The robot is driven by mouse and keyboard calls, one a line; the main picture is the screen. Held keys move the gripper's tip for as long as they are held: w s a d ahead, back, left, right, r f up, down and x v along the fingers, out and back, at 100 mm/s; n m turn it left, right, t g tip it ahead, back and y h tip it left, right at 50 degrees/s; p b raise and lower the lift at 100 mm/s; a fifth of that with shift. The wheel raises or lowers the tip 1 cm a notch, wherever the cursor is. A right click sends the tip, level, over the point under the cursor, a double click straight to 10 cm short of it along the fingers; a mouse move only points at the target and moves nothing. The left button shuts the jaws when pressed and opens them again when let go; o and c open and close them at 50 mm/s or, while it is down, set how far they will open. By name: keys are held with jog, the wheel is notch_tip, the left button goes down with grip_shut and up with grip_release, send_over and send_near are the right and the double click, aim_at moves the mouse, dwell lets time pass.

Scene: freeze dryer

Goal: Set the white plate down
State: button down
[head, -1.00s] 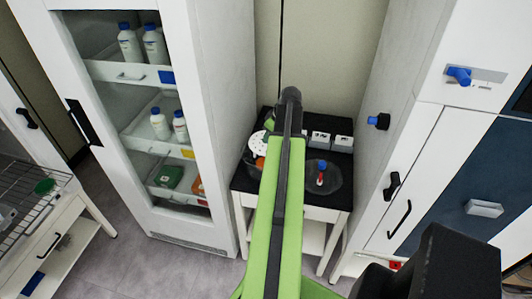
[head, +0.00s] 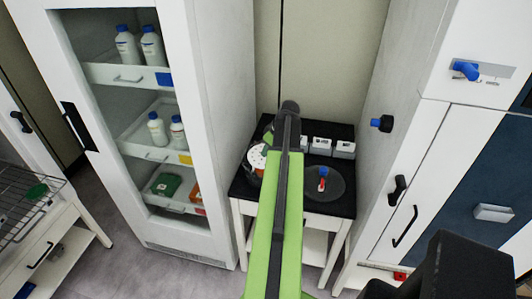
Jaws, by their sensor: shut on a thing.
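The white plate (head: 257,158) is a round disc with small dark holes, seen just left of my green arm in the head view. It is over the left part of the black-topped table (head: 322,207); I cannot tell whether it touches the top. My arm hides its right side. My gripper (head: 268,138) is mostly hidden behind my arm, with only a little showing at the plate's edge. It is shut on the white plate.
Several small white boxes (head: 321,146) stand along the table's back right. A dark round disc with a red and blue object (head: 323,177) sits at the front right. A glass-doored cabinet (head: 219,130) is at left; a white unit with blue knobs (head: 440,145) is at right.

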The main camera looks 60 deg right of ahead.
jog(key=shift+f, duration=0.3)
jog(key=c, duration=1.4)
grip_release()
jog(key=shift+r, duration=0.1)
jog(key=shift+r, duration=0.1)
jog(key=shift+r+p, duration=0.3)
jog(key=p+v, duration=1.1)
jog(key=v, duration=0.1)
jog(key=shift+r, duration=0.25)
jog(key=shift+w, duration=0.1)
